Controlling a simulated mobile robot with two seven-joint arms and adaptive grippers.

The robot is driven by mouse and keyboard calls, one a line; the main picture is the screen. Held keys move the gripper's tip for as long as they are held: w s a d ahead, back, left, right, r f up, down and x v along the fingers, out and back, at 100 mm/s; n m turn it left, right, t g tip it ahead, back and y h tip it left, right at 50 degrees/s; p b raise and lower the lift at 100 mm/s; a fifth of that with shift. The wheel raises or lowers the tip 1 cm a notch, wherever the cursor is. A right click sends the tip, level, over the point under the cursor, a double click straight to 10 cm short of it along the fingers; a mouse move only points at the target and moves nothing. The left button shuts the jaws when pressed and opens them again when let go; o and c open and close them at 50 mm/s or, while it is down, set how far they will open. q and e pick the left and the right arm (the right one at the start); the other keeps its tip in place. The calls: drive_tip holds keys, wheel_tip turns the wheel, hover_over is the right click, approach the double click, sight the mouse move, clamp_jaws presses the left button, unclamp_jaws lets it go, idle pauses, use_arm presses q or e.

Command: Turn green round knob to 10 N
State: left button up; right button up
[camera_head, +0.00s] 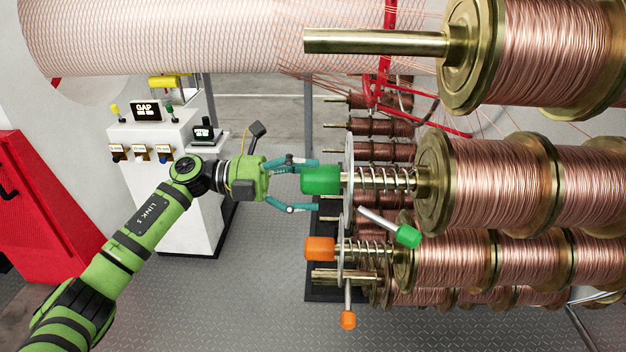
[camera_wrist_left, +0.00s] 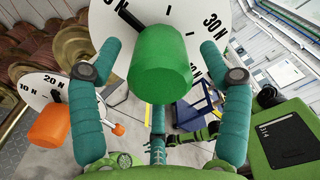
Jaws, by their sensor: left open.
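The green round knob (camera_head: 320,180) sits on the end of a horizontal spindle, in front of a thin pale dial (camera_head: 348,185) seen edge-on. My left gripper (camera_head: 309,187) is open, its teal fingers above and below the knob's near end. In the left wrist view the green knob (camera_wrist_left: 160,65) stands between the spread fingers, with gaps visible on both sides. Behind it the white dial (camera_wrist_left: 105,35) shows "30 N" at upper right and a black bar at upper left. The knob hides part of the dial; I cannot read its setting. My right gripper is out of view.
An orange knob (camera_head: 319,248) with its own dial sits just below. A green-tipped lever (camera_head: 408,236) and an orange-tipped lever (camera_head: 348,319) stick out nearby. Copper spools (camera_head: 500,185) fill the right. A white control console (camera_head: 165,180) stands behind my left arm.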

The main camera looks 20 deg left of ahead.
use_arm(q)
drive_tip(key=v, duration=1.1)
